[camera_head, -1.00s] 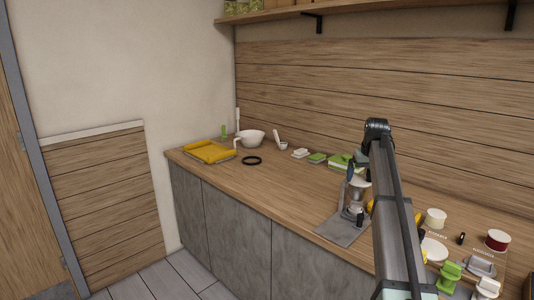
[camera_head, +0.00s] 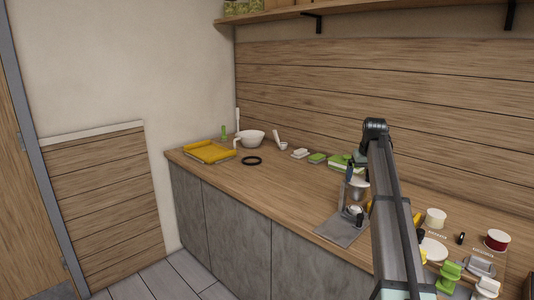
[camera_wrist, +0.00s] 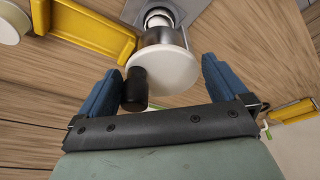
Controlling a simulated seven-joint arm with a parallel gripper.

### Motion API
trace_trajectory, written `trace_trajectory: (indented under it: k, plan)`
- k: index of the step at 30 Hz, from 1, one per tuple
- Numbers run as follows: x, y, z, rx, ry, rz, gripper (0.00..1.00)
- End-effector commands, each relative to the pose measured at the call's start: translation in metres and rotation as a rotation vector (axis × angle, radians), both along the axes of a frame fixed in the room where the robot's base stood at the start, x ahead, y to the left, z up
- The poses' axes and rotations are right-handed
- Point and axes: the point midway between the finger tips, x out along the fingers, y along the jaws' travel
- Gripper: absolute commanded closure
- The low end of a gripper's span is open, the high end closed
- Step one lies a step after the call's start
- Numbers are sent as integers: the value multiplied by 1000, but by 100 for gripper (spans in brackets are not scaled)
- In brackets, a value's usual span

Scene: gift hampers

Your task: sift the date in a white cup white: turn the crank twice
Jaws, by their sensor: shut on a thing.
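The sifter (camera_head: 357,193) is a silver-grey device on a grey base plate (camera_head: 338,232) on the counter. In the wrist view, its crank shows as a white disc (camera_wrist: 172,72) with a black knob (camera_wrist: 136,92) on its left side. My gripper (camera_wrist: 162,66) has blue fingers on either side of the disc and knob and is shut on the crank; the exact contact is unclear. In the head view, a blue finger (camera_head: 350,171) shows at the sifter's top. A small white round thing (camera_head: 355,211), perhaps the white cup, is low at the sifter. No date can be made out.
A white tub (camera_head: 436,217), a red tub (camera_head: 497,239) and green and white stamp-like pieces (camera_head: 449,272) stand on the right. A yellow item (camera_wrist: 95,30) is close to my gripper. The counter's middle is clear.

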Motion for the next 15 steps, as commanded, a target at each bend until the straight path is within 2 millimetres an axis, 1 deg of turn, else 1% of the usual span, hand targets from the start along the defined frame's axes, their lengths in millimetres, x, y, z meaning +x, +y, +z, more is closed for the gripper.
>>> trace_trajectory:
  k: [1,5,8,9,15]
  plan:
    - [10,18,5,26,-21,37,36]
    - [11,18,11,26,-23,35,36]
    - [11,18,19,25,-25,36,36]
    - [12,18,23,25,-25,36,38]
    - [10,16,38,25,-22,32,38]
